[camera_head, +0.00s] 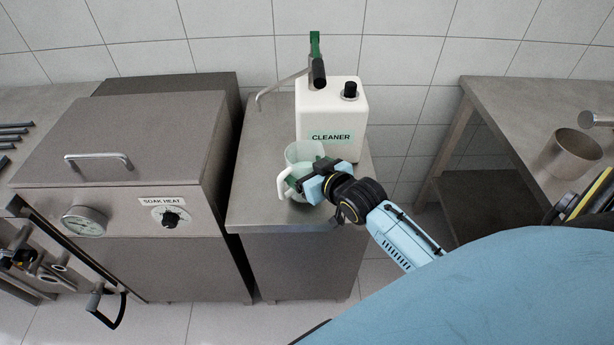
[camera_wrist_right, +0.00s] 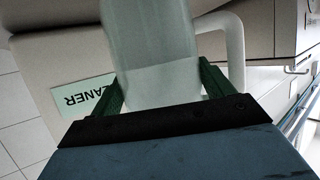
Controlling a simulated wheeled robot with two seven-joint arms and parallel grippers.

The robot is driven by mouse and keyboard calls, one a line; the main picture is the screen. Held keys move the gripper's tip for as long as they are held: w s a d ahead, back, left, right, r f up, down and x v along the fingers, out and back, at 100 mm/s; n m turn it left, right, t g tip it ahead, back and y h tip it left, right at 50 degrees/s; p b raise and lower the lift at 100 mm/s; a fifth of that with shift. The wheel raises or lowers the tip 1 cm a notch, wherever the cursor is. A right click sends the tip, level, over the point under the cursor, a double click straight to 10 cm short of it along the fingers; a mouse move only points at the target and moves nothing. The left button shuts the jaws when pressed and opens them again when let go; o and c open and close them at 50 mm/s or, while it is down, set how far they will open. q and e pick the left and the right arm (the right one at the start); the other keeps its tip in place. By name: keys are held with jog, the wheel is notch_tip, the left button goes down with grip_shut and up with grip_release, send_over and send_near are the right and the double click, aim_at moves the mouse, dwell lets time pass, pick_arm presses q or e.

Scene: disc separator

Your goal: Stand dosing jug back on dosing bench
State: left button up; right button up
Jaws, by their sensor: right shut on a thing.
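The dosing jug (camera_head: 302,153) is a translucent pale vessel with a white handle, in front of the cleaner container in the head view. It looks upright, at the top of the dosing bench (camera_head: 250,209); I cannot tell whether its base touches the bench. My right gripper (camera_head: 307,182) is shut on the jug from the right. In the right wrist view the jug (camera_wrist_right: 158,50) stands between the two green fingers (camera_wrist_right: 160,92), with its handle to the right. My left gripper is not clearly in view.
The white cleaner container (camera_head: 331,112) with a green-topped pump stands on the bench just behind the jug. A steel soak tank (camera_head: 120,140) is close on the left. A steel table (camera_head: 520,110) with a metal pot (camera_head: 570,153) is on the right, across a gap.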

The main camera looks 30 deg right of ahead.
notch_tip(320, 180, down, 2)
jog(key=o, duration=1)
jog(key=shift+f, duration=0.1)
jog(key=p+v, duration=0.1)
jog(key=v, duration=1.1)
jog(key=shift+r, duration=0.2)
